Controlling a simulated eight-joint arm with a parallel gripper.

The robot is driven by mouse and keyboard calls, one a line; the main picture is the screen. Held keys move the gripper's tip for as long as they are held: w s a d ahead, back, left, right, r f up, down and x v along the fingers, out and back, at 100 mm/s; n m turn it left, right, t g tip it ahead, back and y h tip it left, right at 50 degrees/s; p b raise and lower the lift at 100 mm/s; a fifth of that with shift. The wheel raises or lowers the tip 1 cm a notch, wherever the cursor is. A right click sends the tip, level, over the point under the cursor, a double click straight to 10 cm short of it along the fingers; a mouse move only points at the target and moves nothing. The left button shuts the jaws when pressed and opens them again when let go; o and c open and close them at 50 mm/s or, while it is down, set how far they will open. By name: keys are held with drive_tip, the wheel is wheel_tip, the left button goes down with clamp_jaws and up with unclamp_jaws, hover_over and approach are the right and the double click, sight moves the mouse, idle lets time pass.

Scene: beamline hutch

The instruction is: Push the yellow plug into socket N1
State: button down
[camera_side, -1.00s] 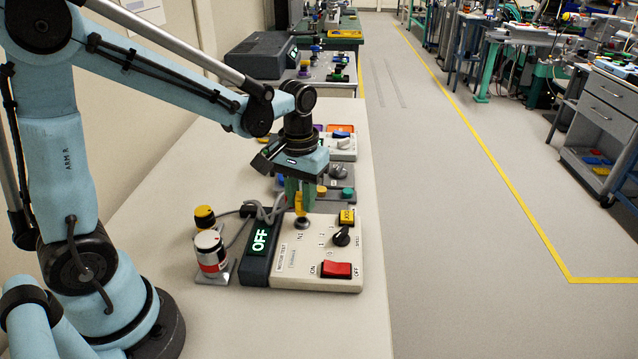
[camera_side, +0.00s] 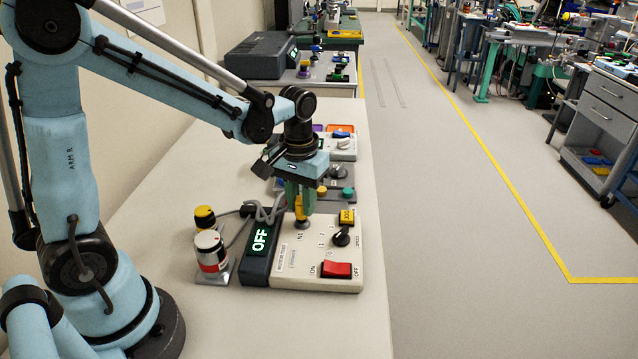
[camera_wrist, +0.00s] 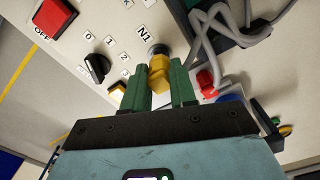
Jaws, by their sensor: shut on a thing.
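The yellow plug (camera_side: 302,211) is between the green fingers of my gripper (camera_side: 300,197), which is shut on it. In the wrist view the plug (camera_wrist: 160,74) stands between the fingertips (camera_wrist: 160,84), its nose at socket N1 (camera_wrist: 157,50), a dark round socket with a metal rim. In the side view the plug stands upright over the socket (camera_side: 302,226) and covers most of it. The nose appears to be in or against the opening; how deep it sits is hidden. The label N1 is beside the socket on the cream control box (camera_side: 345,265).
The box carries a red rocker switch (camera_side: 337,269), a black knob (camera_side: 341,238) and a yellow button (camera_side: 347,216). Its display (camera_side: 260,240) reads OFF. Grey cables (camera_side: 265,212) lie left of the plug. A red-and-white cylinder (camera_side: 211,252) stands left. Other panels are behind.

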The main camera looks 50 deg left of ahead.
drive_tip(key=shift+f, duration=0.45)
idle(0.4)
drive_tip(key=c, duration=0.8)
unclamp_jaws()
wheel_tip(320, 180, up, 12)
drive_tip(key=s+f+m+t, duration=0.1)
drive_tip(key=s+t, duration=0.1)
drive_tip(key=s+d+f+m+t, duration=0.1)
drive_tip(key=s+t, duration=0.1)
drive_tip(key=s+d+f+m+t, duration=0.1)
drive_tip(key=s+m+t, duration=0.1)
drive_tip(key=t, duration=0.1)
drive_tip(key=shift+s+f, duration=0.2)
drive_tip(key=shift+f, duration=0.05)
